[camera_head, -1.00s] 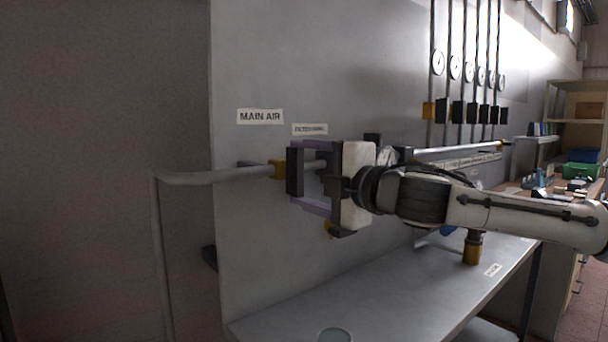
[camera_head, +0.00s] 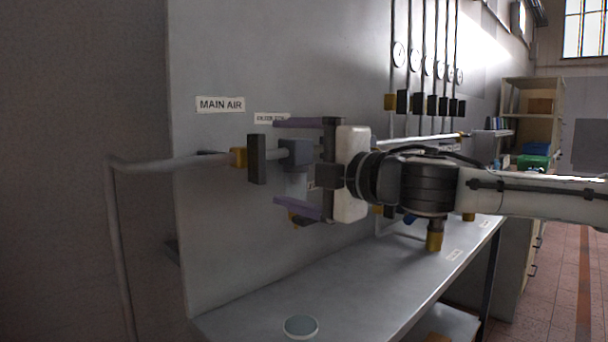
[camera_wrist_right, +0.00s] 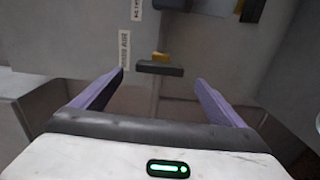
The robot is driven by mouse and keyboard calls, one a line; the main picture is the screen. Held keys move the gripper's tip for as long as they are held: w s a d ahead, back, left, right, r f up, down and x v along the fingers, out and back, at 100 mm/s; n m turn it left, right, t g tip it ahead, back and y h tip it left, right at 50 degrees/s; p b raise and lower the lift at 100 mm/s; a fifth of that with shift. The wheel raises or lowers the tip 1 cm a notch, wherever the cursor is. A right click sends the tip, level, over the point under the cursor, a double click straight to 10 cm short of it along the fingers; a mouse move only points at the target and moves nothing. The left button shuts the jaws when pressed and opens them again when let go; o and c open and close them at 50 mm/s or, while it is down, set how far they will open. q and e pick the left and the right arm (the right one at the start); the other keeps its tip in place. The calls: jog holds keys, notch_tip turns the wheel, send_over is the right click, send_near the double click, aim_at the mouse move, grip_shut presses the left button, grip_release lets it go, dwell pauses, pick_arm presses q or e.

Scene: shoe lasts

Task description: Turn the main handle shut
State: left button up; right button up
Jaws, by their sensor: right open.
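The main handle (camera_head: 256,159) is a dark bar by the yellow valve body (camera_head: 239,157) on the grey pipe, below the "MAIN AIR" label (camera_head: 220,104). It stands upright, across the pipe, in the head view. My right gripper (camera_head: 276,163) is open and empty. Its purple fingers point left, their tips just right of the handle and apart from it. In the right wrist view the handle (camera_wrist_right: 160,69) lies crosswise beyond the gap between the open fingers (camera_wrist_right: 158,84). My left gripper is not in view.
A grey filter unit (camera_head: 296,152) sits on the pipe behind my right fingers. Several yellow and black valves (camera_head: 418,103) with gauges line the panel (camera_head: 290,60). A bench (camera_head: 350,285) with a round dish (camera_head: 300,327) runs below. Free air lies in front of the panel.

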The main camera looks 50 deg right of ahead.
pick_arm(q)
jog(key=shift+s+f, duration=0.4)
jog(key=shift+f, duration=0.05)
pick_arm(e)
jog(key=shift+s+a, duration=0.15)
jog(key=shift+s, duration=0.9)
jog(key=shift+s+a, duration=0.1)
jog(key=shift+s, duration=0.95)
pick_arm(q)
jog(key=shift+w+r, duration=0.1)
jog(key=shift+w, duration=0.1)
